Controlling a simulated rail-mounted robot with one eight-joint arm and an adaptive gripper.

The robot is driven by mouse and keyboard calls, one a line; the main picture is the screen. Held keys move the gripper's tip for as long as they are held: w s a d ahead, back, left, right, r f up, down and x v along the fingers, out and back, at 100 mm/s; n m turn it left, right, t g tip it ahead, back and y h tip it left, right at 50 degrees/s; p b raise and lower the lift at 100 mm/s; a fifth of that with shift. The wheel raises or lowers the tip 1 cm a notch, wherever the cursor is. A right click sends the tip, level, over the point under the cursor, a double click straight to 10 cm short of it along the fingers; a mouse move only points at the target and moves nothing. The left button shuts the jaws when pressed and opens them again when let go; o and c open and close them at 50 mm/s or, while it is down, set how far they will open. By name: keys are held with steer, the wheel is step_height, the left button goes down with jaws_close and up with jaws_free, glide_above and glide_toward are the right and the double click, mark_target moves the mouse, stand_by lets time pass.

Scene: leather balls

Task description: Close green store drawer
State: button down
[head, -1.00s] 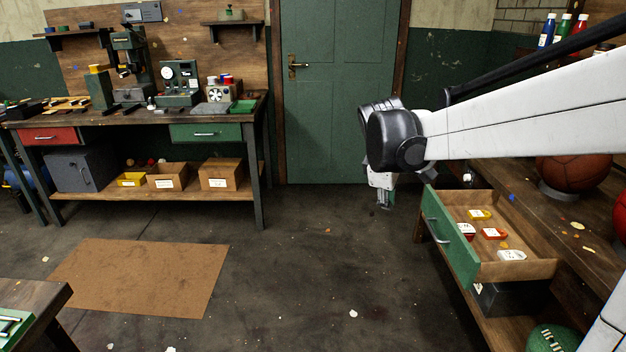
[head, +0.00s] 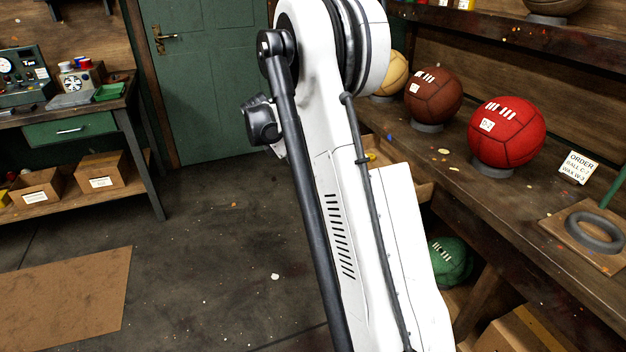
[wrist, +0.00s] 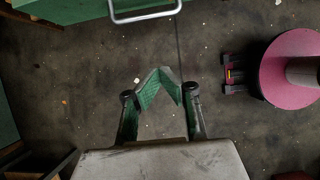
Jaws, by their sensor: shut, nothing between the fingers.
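The green store drawer shows in the wrist view as a green front (wrist: 65,8) at the top edge, with a pale metal bar handle (wrist: 145,17). In the head view my arm hides most of this drawer; a bit of its wooden side (head: 424,190) shows right of the arm, below the ball bench. My gripper (wrist: 160,74) is shut and empty in the wrist view. Its fingertips meet below the handle in the picture, apart from it, over bare floor. In the head view the fingers are hidden behind my arm.
The bench (head: 452,155) on the right bears a red ball (head: 507,133) and a brown ball (head: 433,95) on stands. A green ball (head: 450,262) lies beneath it. Another green drawer (head: 70,130) sits shut in the left workbench.

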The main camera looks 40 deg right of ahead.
steer(key=s+d+f+b, duration=0.2)
steer(key=d+f, duration=0.6)
steer(key=shift+s, duration=0.3)
stand_by(0.4)
